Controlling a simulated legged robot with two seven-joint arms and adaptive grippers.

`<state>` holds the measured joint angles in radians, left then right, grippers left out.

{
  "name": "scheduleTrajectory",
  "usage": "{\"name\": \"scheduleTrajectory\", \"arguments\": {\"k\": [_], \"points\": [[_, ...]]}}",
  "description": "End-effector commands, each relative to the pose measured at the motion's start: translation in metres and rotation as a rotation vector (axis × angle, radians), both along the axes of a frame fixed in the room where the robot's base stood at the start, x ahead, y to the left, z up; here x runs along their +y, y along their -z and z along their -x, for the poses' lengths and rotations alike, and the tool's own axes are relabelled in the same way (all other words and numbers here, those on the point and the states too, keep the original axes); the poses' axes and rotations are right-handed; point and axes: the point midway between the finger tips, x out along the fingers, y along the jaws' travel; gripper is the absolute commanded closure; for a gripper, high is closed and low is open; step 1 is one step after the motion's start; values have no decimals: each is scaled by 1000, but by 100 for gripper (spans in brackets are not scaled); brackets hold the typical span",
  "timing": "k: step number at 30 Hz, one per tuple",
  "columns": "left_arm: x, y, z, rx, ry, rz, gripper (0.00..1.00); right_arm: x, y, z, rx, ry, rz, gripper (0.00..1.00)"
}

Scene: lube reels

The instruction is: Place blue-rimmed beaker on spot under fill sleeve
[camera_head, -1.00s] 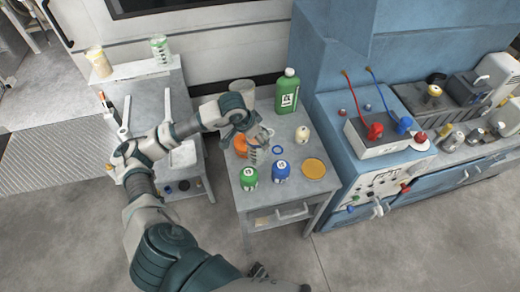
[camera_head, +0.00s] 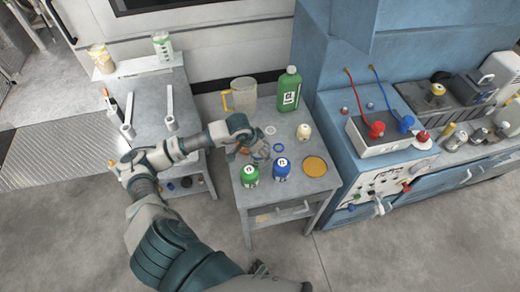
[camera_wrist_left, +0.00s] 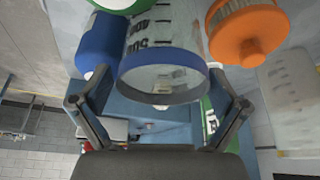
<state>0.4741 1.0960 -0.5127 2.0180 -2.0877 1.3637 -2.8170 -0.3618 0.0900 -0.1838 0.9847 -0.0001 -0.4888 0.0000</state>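The blue-rimmed beaker shows in the head view as a blue ring (camera_head: 279,148) on the grey cart, among the bottles. In the left wrist view the clear beaker with dark markings has its blue rim (camera_wrist_left: 163,76) facing me, between my spread fingers. My left gripper (camera_head: 260,152) is open at the beaker's left side in the head view. In the wrist view the open fingers (camera_wrist_left: 160,105) show gaps to the rim on both sides. The fill sleeve and its spot cannot be told for sure. My right gripper is not clearly in view.
A green bottle (camera_head: 250,174) and a blue bottle (camera_head: 281,168) stand close in front of the beaker. An orange-capped container (camera_wrist_left: 250,35) is close by. A pitcher (camera_head: 243,95), tall green jug (camera_head: 290,90), cream bottle (camera_head: 303,132) and yellow disc (camera_head: 315,166) share the cart (camera_head: 302,185).

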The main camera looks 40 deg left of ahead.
Motion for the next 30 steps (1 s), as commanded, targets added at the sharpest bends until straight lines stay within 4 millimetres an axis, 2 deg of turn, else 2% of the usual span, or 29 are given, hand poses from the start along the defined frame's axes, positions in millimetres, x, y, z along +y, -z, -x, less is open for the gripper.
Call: {"name": "scheduleTrajectory", "arguments": {"k": [8,11,14,24,30], "points": [[1,-1,0,-2,0,1,0,6,-1,-4,-6,2,-8,100],[3,-7,2,-4,0,0,0,6,-1,-7,-10,2,-8,100],[5,-20,7,-5,1,-2,0,7,-1,-10,-11,2,-8,100],[13,-89,34,-5,0,-2,0,7,-7,-24,-19,1,-6,100],[13,-108,43,2,0,8,0,1,-8,-22,-16,3,0,100]]}}
